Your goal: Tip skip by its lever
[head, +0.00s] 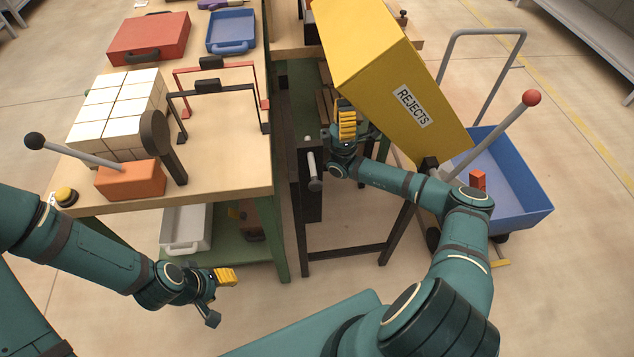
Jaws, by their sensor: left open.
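The yellow skip (385,70), labelled REJECTS, is tilted, with its lower end down to the right above a blue cart (510,200). A grey lever with a red ball knob (531,97) slants up to the right from near the skip's lower end. My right gripper (347,122) is beside the skip's left side, well away from the red knob; its yellow pads show, but its jaw opening is unclear. My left gripper (222,298) is open and empty, low in front of the workbench. An orange-red brick (478,180) shows in the blue cart.
The workbench (225,160) at left holds white bricks (115,110), an orange block with a black-knobbed lever (130,180), a red case (150,38), a blue tray (232,30) and a yellow button (66,195). A dark frame (345,255) stands below the skip. Floor in front is open.

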